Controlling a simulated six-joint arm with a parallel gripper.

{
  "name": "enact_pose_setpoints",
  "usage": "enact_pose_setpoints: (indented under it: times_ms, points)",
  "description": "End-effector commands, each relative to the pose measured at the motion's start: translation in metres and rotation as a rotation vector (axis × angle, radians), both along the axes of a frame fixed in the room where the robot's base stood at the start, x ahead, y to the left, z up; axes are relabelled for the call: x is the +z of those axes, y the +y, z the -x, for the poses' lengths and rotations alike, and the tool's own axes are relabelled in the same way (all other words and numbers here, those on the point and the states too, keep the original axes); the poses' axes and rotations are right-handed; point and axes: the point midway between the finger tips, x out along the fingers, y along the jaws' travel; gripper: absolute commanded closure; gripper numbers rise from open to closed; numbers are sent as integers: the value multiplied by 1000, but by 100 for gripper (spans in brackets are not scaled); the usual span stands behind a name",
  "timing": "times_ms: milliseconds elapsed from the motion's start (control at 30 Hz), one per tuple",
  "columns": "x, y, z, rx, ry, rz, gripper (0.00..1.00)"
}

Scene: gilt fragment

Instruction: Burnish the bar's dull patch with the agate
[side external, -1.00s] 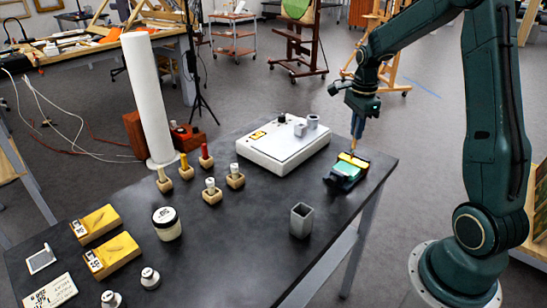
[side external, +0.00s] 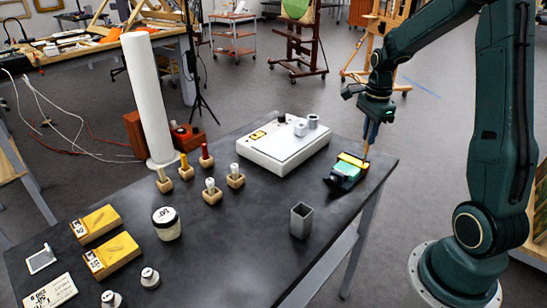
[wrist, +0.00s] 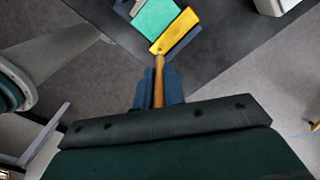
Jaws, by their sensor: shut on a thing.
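My gripper (side external: 371,130) is shut on a slim tool with a wooden-coloured handle (wrist: 159,82), which I take to be the agate burnisher. It points down at the table's right end. The yellow bar (side external: 353,160) lies in a dark holder with a teal pad (side external: 347,169) beside it. In the wrist view the bar (wrist: 175,30) lies just beyond the tool, with the teal pad (wrist: 155,18) to its left. The agate tip and the dull patch cannot be made out.
A white box (side external: 283,148) with two small grey pieces stands left of the holder. A grey open-topped cup (side external: 302,221) stands nearer. Several small wooden stands, a jar (side external: 166,224) and yellow blocks (side external: 110,255) fill the left. The dark table (side external: 235,255) is clear around the cup.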

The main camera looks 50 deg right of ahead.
Motion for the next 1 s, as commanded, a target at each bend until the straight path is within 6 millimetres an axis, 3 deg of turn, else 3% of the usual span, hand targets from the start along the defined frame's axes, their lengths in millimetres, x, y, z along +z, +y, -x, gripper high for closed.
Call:
enact_pose_setpoints:
  times_ms: [67,100,700,1000]
  points:
    - [5,0,1,0,-1,1,100]
    - [18,-1,0,0,-6,4,100]
    - [71,0,0,0,-2,1,100]
    - [81,0,0,0,0,0,100]
